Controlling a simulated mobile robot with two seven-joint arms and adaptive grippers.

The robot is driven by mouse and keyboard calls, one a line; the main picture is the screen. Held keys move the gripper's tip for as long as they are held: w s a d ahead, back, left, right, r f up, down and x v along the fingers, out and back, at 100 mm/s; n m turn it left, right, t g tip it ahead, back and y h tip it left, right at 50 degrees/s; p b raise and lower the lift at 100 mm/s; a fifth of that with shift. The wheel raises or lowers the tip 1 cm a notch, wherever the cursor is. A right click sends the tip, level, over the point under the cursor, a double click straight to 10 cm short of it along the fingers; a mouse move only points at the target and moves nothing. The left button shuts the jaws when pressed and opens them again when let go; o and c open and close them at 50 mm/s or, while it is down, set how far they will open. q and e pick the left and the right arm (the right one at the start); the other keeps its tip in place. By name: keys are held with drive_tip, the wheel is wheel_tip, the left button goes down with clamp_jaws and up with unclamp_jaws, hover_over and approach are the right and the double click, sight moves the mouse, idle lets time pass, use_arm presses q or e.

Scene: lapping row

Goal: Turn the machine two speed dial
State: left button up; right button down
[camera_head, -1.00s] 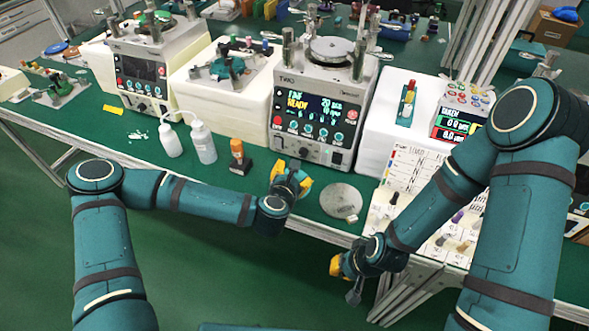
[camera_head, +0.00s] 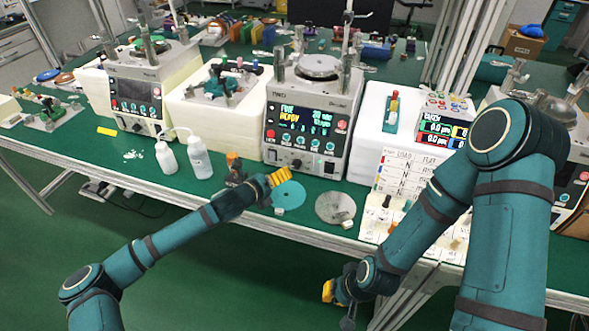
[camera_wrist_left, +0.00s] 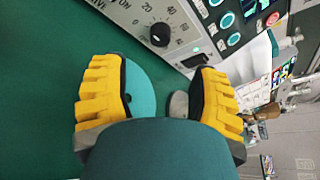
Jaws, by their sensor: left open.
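Machine two (camera_head: 306,120) is a light grey box marked TWO, with a lit screen, a row of teal buttons and a round plate on top. Its speed dial (camera_head: 297,163) is a small black knob low on the front panel. In the left wrist view the dial (camera_wrist_left: 160,34) shows at the top, with a number scale around it. My left gripper (camera_head: 276,178) is just in front of the panel, below and left of the dial. In the left wrist view its yellow fingers (camera_wrist_left: 158,92) are wide apart, empty and clear of the dial. My right gripper (camera_head: 335,291) hangs low by the table's front edge.
A teal disc (camera_head: 289,195) and a grey disc (camera_head: 336,207) lie on the green table. Two white bottles (camera_head: 199,160) and an orange-capped bottle (camera_head: 234,168) stand left of my left gripper. A chart board (camera_head: 405,182) is at the right.

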sight(295, 167)
use_arm(q)
drive_tip(key=b+x, duration=0.1)
drive_tip(key=x, duration=0.8)
drive_tip(key=shift+b, duration=0.3)
drive_tip(key=shift+s, duration=0.1)
clamp_jaws()
